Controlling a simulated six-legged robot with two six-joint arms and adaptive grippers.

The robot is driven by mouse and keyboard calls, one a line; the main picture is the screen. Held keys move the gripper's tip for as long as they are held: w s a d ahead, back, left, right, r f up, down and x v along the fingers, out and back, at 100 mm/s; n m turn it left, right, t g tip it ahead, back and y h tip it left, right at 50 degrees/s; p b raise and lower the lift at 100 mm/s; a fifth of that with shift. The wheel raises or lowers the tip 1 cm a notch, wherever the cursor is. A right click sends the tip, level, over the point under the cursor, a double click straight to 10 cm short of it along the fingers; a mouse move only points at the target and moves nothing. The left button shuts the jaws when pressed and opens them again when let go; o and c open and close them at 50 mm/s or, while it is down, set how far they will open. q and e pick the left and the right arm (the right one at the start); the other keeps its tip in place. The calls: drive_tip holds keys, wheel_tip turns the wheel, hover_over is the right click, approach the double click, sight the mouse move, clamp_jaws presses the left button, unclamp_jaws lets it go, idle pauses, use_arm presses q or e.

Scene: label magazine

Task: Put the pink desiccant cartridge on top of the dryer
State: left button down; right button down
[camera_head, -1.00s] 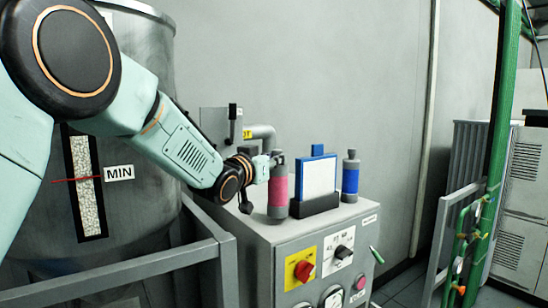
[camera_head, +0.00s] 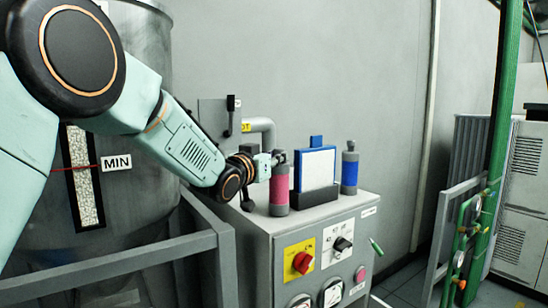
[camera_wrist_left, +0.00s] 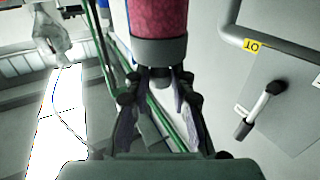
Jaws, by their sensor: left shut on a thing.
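The pink desiccant cartridge (camera_head: 279,188), with grey end caps, is upright over the left part of the dryer's top. The dryer (camera_head: 258,228) is a grey cabinet with a sloped control face. I cannot tell whether the cartridge's base touches the top. My left gripper (camera_head: 279,157) is shut on the cartridge's narrow upper neck, reaching in from the left. In the left wrist view the fingers (camera_wrist_left: 160,80) close around the neck, beside the grey cap and pink body (camera_wrist_left: 158,18). My right gripper is not in view.
A blue-framed white panel (camera_head: 315,170) in a dark holder stands right of the pink cartridge. A grey pipe (camera_head: 262,124) and lever (camera_head: 231,108) are at the wall. A grey railing (camera_head: 150,250) crosses the front left.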

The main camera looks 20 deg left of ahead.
use_arm(q)
drive_tip(key=shift+a+f, duration=0.1)
drive_tip(key=shift+f, duration=0.05)
drive_tip(key=c, duration=1.5)
unclamp_jaws()
drive_tip(key=shift+a, duration=0.1)
drive_tip(key=o, duration=0.4)
drive_tip(key=shift+s, duration=0.2)
drive_tip(key=shift+w+f, duration=0.1)
drive_tip(key=shift+w, duration=0.1)
drive_tip(key=s, duration=0.4)
drive_tip(key=s+a, duration=0.1)
drive_tip(key=s, duration=0.3)
drive_tip(key=s+a, duration=0.1)
drive_tip(key=s, duration=0.3)
